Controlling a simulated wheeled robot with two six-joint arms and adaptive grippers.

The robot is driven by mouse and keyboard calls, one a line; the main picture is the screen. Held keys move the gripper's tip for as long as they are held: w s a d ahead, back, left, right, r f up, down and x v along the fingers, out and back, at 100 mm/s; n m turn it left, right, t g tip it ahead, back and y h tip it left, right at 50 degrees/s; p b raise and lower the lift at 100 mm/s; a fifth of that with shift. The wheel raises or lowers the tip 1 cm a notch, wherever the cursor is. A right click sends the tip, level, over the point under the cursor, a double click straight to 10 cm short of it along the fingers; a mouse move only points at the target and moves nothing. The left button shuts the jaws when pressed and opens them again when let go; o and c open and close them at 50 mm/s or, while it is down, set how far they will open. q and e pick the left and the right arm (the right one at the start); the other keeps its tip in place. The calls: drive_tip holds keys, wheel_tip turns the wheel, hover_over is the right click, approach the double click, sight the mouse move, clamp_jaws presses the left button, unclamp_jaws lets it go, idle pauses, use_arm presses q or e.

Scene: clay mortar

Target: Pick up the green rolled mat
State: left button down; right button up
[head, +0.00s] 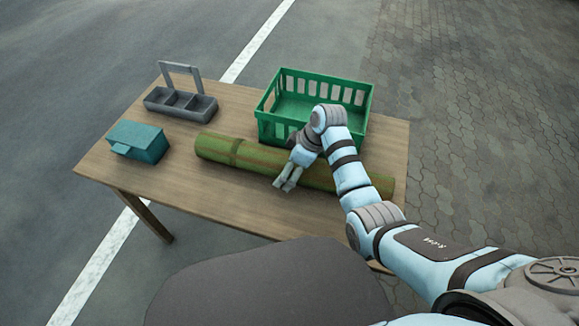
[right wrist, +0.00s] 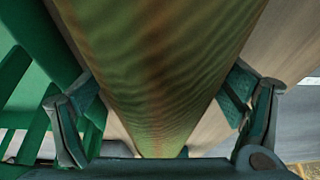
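The green rolled mat (head: 262,158) lies across the middle of the wooden table, in front of the green basket. My right gripper (head: 286,184) is over the mat's middle, with its fingers pointing toward the table's front side. In the right wrist view the mat (right wrist: 158,75) runs between the two spread fingers of my right gripper (right wrist: 165,105). The fingers are open, one on each side of the mat; a narrow gap seems to show beside each. My arm hides part of the mat's right half. My left gripper is not in view.
An empty green basket (head: 313,82) stands behind the mat, close to my right gripper. A teal box (head: 146,141) and a grey divided caddy (head: 181,104) with an upright handle stand at the table's left. The front strip of the table (head: 215,190) is clear.

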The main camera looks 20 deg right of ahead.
drive_tip(key=c, duration=1.5)
